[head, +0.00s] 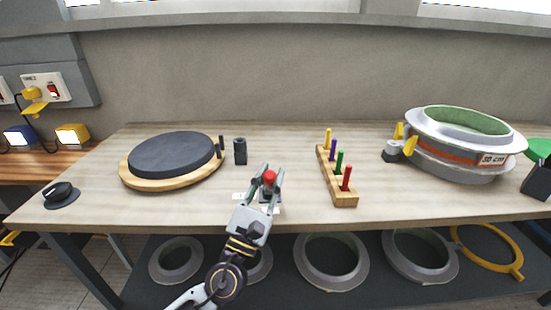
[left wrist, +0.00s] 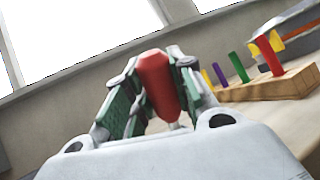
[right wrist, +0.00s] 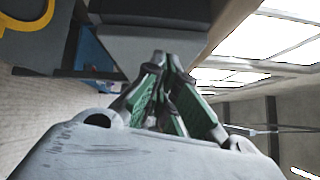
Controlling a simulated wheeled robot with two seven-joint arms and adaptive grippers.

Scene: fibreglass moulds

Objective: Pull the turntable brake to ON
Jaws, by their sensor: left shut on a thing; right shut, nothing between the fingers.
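The brake lever has a red knob (head: 269,178) and stands near the front edge of the table, right of the turntable. My left gripper (head: 268,183) is shut on the red knob; the left wrist view shows the knob (left wrist: 160,85) between its green-padded fingers. White labels (head: 240,196) lie beside the lever, too small to read. The lever's base is mostly hidden by the gripper. The turntable (head: 172,158) has a dark round top on a wooden disc. My right gripper (right wrist: 165,95) is shut and empty, away from the table items in its own view.
A wooden rack (head: 338,190) with several coloured pegs stands right of the lever. A round mould (head: 460,150) marked 30 cm is at the right. A small dark cylinder (head: 240,152) stands behind the lever. Grey rings (head: 331,262) lie on the lower shelf.

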